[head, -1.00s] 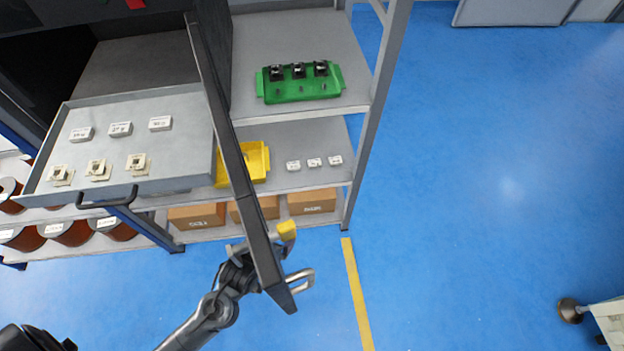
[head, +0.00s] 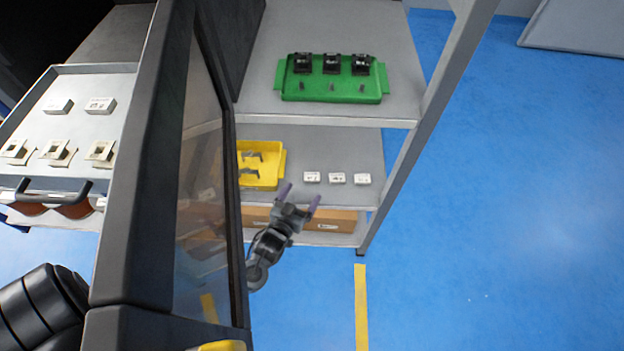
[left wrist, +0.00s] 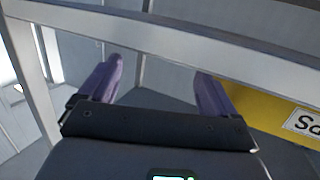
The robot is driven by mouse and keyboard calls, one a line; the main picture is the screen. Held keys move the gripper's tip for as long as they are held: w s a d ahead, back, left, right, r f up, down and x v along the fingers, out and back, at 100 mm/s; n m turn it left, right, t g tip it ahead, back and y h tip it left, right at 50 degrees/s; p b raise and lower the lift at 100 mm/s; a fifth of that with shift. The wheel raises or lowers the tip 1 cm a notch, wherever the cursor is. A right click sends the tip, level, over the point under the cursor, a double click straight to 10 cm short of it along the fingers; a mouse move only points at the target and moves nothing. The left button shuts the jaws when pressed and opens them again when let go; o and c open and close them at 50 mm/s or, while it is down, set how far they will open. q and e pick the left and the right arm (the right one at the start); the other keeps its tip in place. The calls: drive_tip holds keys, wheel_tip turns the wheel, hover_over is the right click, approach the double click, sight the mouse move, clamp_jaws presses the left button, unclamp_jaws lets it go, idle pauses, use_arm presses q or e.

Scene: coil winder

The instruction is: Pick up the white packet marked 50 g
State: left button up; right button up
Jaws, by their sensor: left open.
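Three small white packets lie in a row on the middle shelf in the head view: a left one (head: 312,177), a middle one (head: 337,179) and a right one (head: 362,180). Two more white packets, one (head: 58,106) and another (head: 100,105), lie in the grey drawer (head: 75,69) at the left. I cannot read which is marked 50 g. My left gripper (head: 299,197) is open and empty, at the front of the middle shelf, below and left of its three packets. Its purple fingers also show apart in the left wrist view (left wrist: 158,72). My right gripper is not in view.
A dark-framed glazed door (head: 130,200) stands close in front, hiding part of the drawer. A yellow bin (head: 281,160) sits left of the shelf packets. A green tray (head: 330,97) is on the shelf above. A metal post (head: 430,120) bounds the right side.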

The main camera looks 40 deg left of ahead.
sight(311, 177)
use_arm(q)
drive_tip(key=shift+x, duration=0.8)
drive_tip(key=shift+w+b, duration=0.25)
drive_tip(key=shift+b, duration=0.25)
drive_tip(key=b+x, duration=0.2)
drive_tip(key=x, duration=0.1)
drive_tip(key=shift+w+a, duration=0.25)
drive_tip(key=shift+a, duration=0.05)
drive_tip(key=shift+w+r+b, duration=0.1)
drive_tip(key=shift+w+b, duration=0.2)
drive_tip(key=shift+w, duration=0.05)
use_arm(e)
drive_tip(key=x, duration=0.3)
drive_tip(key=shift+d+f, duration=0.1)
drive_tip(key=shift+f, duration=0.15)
use_arm(q)
drive_tip(key=shift+s, duration=0.15)
drive_tip(key=shift+c, duration=1.2)
drive_tip(key=c, duration=0.7)
drive_tip(key=shift+c, duration=1.2)
